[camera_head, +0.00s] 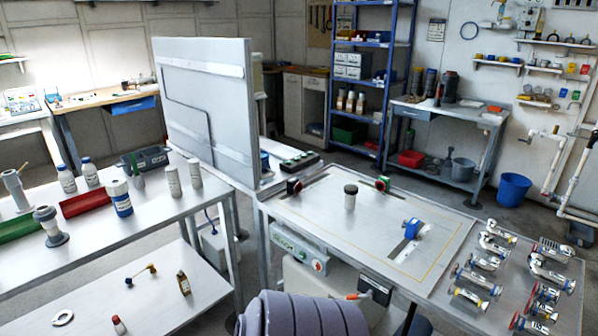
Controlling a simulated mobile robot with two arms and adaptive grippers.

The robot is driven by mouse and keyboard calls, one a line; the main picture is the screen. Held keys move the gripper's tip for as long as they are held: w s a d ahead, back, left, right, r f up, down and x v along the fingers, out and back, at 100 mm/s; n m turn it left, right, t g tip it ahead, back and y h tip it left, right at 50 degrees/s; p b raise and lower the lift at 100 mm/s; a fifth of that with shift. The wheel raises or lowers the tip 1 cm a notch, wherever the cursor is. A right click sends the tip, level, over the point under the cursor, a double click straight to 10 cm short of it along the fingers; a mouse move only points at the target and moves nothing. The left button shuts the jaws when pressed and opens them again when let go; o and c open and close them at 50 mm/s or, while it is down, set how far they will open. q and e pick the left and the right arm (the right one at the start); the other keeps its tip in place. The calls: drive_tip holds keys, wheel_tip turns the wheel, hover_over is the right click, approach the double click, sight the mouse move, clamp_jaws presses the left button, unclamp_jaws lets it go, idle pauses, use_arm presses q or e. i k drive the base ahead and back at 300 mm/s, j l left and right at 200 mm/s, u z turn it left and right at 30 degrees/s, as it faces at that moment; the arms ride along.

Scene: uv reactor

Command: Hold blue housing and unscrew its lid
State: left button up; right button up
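A blue part (412,229) sits at a slot in the metal bench top, right of centre. It may be the blue housing, but it is too small to make out a lid on it. A pale cylinder with a dark top (350,196) stands upright on the same bench, left of and behind the blue part. A white container with a blue band (120,198) stands on the left table. Neither of my grippers is in view, and nothing is seen touching these objects.
The metal bench (330,222) has free room around the blue part. Several metal pipe fittings (490,260) crowd its right side. A tall grey panel (205,105) stands behind the left table (100,240), which holds bottles and trays.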

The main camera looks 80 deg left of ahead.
sight(122, 206)
drive_tip(key=u, duration=3.9)
